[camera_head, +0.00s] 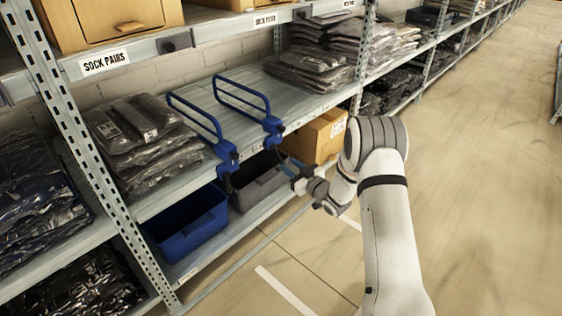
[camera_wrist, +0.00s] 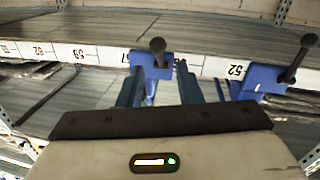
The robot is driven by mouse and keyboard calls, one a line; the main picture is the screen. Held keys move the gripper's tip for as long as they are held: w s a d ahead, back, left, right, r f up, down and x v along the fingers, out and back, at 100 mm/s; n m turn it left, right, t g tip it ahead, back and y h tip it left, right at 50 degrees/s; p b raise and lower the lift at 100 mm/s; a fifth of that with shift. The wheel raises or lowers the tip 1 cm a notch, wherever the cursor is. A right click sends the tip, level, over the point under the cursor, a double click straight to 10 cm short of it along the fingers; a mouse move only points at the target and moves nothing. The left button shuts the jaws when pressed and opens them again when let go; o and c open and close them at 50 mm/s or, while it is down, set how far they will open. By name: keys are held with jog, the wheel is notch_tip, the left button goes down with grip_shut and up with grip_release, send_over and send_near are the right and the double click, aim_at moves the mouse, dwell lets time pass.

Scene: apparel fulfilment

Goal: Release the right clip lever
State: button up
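Two blue clip-on dividers with looped frames are fixed to the shelf's front edge: the left clip (camera_head: 228,158) and the right clip (camera_head: 272,127). My gripper (camera_head: 287,166) is below and in front of the right clip. In the wrist view, my gripper's two teal fingers (camera_wrist: 158,76) stand apart with nothing clamped between them. One blue clip body (camera_wrist: 150,66) lies beyond and between them, and its black-knobbed lever (camera_wrist: 158,46) sticks out toward the camera. The other clip (camera_wrist: 258,80) is to the right there, its black lever (camera_wrist: 299,58) sticking out up and right.
Bagged garments lie left of the dividers (camera_head: 140,130) and at the back right (camera_head: 315,65). Below are a blue bin (camera_head: 190,225), a grey bin (camera_head: 262,183) and a cardboard box (camera_head: 318,138). A perforated upright (camera_head: 358,60) stands right of the dividers. The floor aisle is clear.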

aim_at(280, 158)
jog(key=b+x, duration=0.2)
jog(key=x, duration=0.5)
jog(key=shift+w+a, duration=0.1)
jog(key=shift+w, duration=0.05)
grip_shut()
dwell(0.3)
